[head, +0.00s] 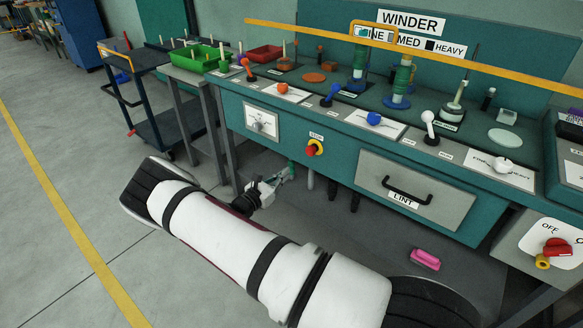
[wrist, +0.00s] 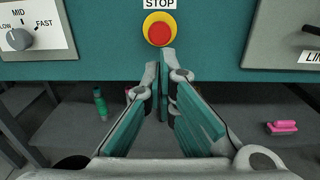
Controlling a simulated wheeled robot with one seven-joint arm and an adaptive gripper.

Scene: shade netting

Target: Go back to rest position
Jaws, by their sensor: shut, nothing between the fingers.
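My gripper (head: 283,177) is at the end of my white arm, in front of the teal winder bench (head: 338,150), below the red stop button (head: 314,148). In the wrist view my gripper (wrist: 165,62) has its fingertips together with nothing between them. The tips point at the lower edge of the bench front, just under the red and yellow stop button (wrist: 159,28). I cannot tell whether the tips touch the bench.
The lint drawer (head: 412,190) is shut, right of the stop button. A speed dial (head: 261,124) sits on the left. A pink object (head: 425,259) lies under the bench. A dark cart (head: 165,125) stands at the left. The floor (head: 60,200) left of my arm is clear.

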